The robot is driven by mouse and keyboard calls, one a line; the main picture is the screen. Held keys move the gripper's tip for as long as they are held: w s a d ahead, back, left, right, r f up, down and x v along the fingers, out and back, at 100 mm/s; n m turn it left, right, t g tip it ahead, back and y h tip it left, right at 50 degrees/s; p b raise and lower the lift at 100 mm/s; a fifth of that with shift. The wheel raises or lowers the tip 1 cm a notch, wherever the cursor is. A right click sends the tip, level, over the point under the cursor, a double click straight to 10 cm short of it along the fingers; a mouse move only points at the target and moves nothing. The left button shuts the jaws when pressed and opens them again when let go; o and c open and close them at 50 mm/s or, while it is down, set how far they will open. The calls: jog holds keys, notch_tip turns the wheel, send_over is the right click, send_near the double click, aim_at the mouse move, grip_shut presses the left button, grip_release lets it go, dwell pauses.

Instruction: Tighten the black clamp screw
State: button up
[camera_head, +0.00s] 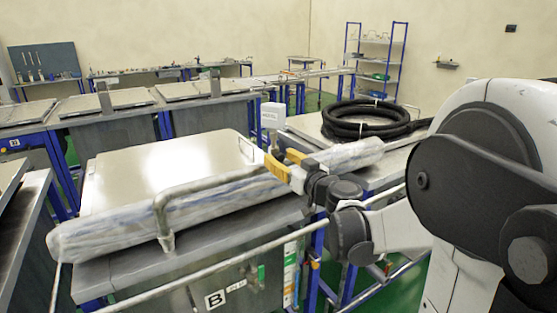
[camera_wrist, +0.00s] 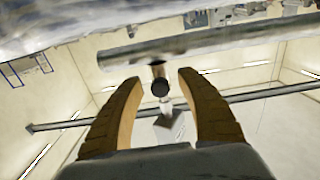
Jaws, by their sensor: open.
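The black clamp screw (camera_wrist: 160,88) shows in the wrist view as a small dark round end on a short stem below a metal pipe (camera_wrist: 215,38). It appears between the tips of my gripper (camera_wrist: 160,78), with a visible gap to each finger. My gripper's two yellow-brown fingers are spread and empty. In the head view my gripper (camera_head: 279,160) is at the right end of the bent pipe handle (camera_head: 215,184) on the nearest lid (camera_head: 170,165). I cannot make out the screw in the head view, and its depth relative to the fingertips is unclear.
A plastic-wrapped roll (camera_head: 100,228) lies along the lid's front edge. A coiled black hose (camera_head: 365,118) rests on the bench to the right. A pale box on a post (camera_head: 272,115) stands just behind my gripper. A long rail (camera_head: 215,275) crosses in front.

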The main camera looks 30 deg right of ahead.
grip_shut()
